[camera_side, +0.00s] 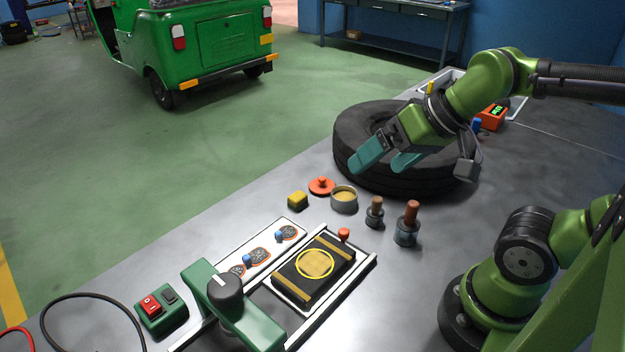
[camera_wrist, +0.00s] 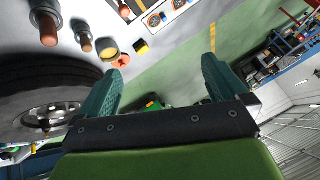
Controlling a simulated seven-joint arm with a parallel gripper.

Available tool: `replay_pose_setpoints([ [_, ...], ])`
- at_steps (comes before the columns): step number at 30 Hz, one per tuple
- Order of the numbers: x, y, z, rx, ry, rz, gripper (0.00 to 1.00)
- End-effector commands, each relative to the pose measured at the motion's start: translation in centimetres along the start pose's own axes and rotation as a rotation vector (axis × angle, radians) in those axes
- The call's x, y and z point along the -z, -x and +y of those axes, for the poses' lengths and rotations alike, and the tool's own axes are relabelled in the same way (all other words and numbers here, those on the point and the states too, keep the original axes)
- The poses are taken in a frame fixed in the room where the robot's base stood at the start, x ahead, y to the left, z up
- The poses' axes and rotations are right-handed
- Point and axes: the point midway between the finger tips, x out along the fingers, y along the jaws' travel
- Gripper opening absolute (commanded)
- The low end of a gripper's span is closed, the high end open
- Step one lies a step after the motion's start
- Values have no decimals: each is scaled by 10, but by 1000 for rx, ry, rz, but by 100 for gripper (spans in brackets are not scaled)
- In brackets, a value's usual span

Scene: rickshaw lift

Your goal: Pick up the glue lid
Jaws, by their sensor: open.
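The glue lid is an orange-red disc with a small knob (camera_side: 321,185), lying on the grey bench. It also shows in the wrist view (camera_wrist: 122,61), just above the tip of the left finger and partly hidden by it. An open pot with yellowish contents (camera_side: 344,199) stands close to its right in the side view; the wrist view also shows this pot (camera_wrist: 108,49). My gripper (camera_side: 383,164) has teal fingers, spread apart and empty. It is above the bench near the tyre, up and to the right of the lid in the side view. It touches neither lid nor pot.
A large black tyre (camera_side: 350,150) lies behind the pot, under my gripper. A yellow block (camera_side: 297,200) sits left of the lid. Two handled tools (camera_side: 374,213) (camera_side: 407,232) stand right of the pot. A framed press fixture (camera_side: 232,308) occupies the front.

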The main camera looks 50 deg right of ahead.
Motion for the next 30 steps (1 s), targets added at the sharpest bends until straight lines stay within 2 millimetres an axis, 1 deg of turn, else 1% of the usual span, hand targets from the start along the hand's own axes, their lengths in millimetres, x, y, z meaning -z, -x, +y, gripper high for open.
replay_pose_setpoints([
  [5,0,0,0,0,0,-1,100],
  [7,-1,-4,2,-7,-5,-16,100],
  [9,-1,-12,5,-22,-19,-48,100],
  [11,6,-20,8,-37,-38,-77,100],
  [14,27,-36,13,-72,-126,-133,100],
  [17,56,-55,22,-129,-337,-180,100],
  [20,84,-78,35,-207,-604,-207,100],
  [21,96,-87,42,-244,-723,-211,100],
  [23,112,-103,53,-308,-912,-207,100],
  [24,122,-114,61,-352,-1045,-196,100],
  [26,136,-129,73,-419,-1241,-169,100],
  [27,144,-138,81,-462,-1369,-145,100],
  [29,156,-151,92,-522,-1555,-98,100],
  [30,163,-158,99,-559,-1678,-61,100],
])
